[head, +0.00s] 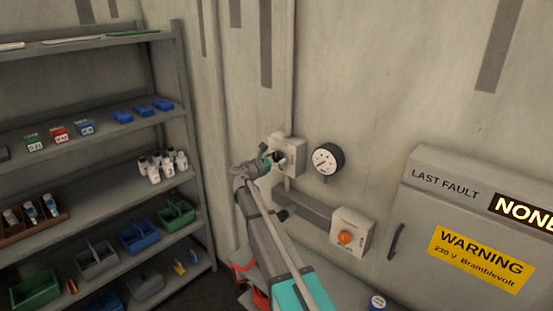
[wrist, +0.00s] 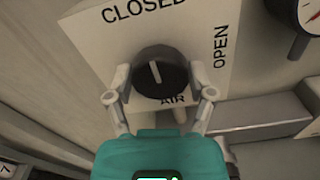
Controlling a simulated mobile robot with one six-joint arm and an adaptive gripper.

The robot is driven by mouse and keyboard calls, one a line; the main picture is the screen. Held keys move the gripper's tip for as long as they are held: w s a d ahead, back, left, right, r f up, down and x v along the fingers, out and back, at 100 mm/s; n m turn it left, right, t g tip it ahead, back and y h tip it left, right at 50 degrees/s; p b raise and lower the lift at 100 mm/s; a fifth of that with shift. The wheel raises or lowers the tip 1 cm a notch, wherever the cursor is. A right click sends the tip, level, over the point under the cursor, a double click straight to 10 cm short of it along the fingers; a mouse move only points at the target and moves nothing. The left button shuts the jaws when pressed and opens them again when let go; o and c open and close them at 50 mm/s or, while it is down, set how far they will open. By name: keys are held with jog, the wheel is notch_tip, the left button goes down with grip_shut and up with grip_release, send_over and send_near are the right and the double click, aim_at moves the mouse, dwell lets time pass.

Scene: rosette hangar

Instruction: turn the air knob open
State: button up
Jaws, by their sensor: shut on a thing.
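The air knob (wrist: 160,72) is a round black knob with a white pointer line on a pale plate (wrist: 105,42) in the wrist view. The plate reads CLOSED above, OPEN at right and AIR below. The pointer line stands near upright, towards CLOSED. My gripper (wrist: 160,88) has one finger on each side of the knob and is shut on it. In the head view the plate's box (head: 291,150) is on the wall, and my arm's end partly hides the knob (head: 279,157).
A round gauge (head: 327,160) is on the wall right of the box. A box with an orange knob (head: 345,238) sits below. A grey cabinet (head: 410,217) stands at right, and a loaded shelf rack (head: 185,100) at left.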

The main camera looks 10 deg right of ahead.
jog(key=shift+m, duration=0.3)
jog(key=shift+c, duration=0.2)
jog(key=m, duration=0.8)
jog(key=shift+m, duration=0.3)
jog(key=m, duration=0.4)
jog(key=shift+m, duration=2.5)
jog(key=o, duration=1.1)
